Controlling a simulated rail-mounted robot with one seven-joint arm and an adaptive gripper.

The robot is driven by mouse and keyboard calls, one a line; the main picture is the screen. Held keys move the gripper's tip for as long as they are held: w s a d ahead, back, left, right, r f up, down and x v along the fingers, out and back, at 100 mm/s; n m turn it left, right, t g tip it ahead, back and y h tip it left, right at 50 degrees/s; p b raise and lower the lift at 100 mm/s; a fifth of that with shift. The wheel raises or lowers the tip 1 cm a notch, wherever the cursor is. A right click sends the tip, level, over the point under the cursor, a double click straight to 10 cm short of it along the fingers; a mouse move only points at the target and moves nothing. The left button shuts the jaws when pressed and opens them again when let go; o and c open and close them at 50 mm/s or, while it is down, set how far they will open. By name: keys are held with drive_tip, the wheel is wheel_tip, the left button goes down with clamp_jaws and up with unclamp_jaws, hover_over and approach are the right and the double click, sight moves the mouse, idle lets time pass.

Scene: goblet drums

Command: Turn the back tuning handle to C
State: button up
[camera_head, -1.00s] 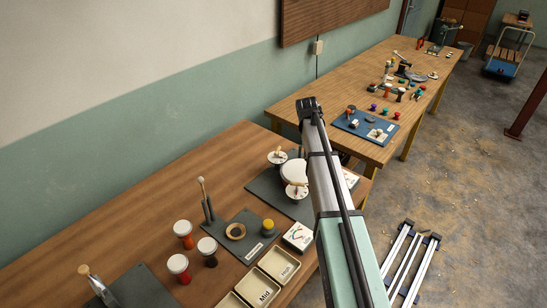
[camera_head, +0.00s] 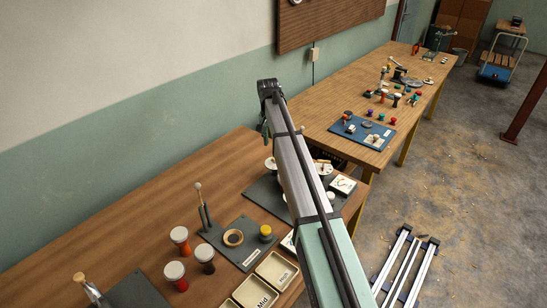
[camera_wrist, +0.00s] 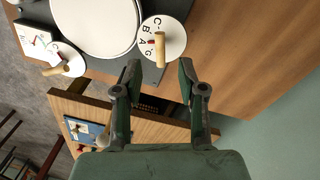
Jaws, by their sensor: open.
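In the wrist view, the drum's round white head (camera_wrist: 95,20) has a white dial on either side. The dial nearer the green wall (camera_wrist: 172,27) carries letters C, B, A, G, a wooden handle (camera_wrist: 160,50) and a small red mark near B and A. The other dial (camera_wrist: 78,66) has its own wooden handle (camera_wrist: 56,69). My gripper (camera_wrist: 160,70) is open and empty, its fingertips apart on either side of the wall-side handle's line, just short of it in the picture. In the head view, my arm hides much of the drum; the wall-side dial (camera_head: 269,164) shows partly beside it.
A white card with a gauge (camera_head: 342,185) lies by the drum. A board with a yellow knob (camera_head: 265,232), drum-like red and dark pieces (camera_head: 181,239) and trays (camera_head: 255,292) lie nearer. A second table (camera_head: 345,95) stands beyond. The wooden surface by the wall is clear.

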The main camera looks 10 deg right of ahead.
drive_tip(key=f, duration=0.3)
drive_tip(key=f+p, duration=0.1)
drive_tip(key=f, duration=0.2)
drive_tip(key=f+p, duration=0.1)
drive_tip(key=f, duration=0.2)
drive_tip(key=shift+s+d+f, duration=0.15)
drive_tip(key=shift+d+f, duration=0.05)
drive_tip(key=shift+d, duration=0.1)
clamp_jaws()
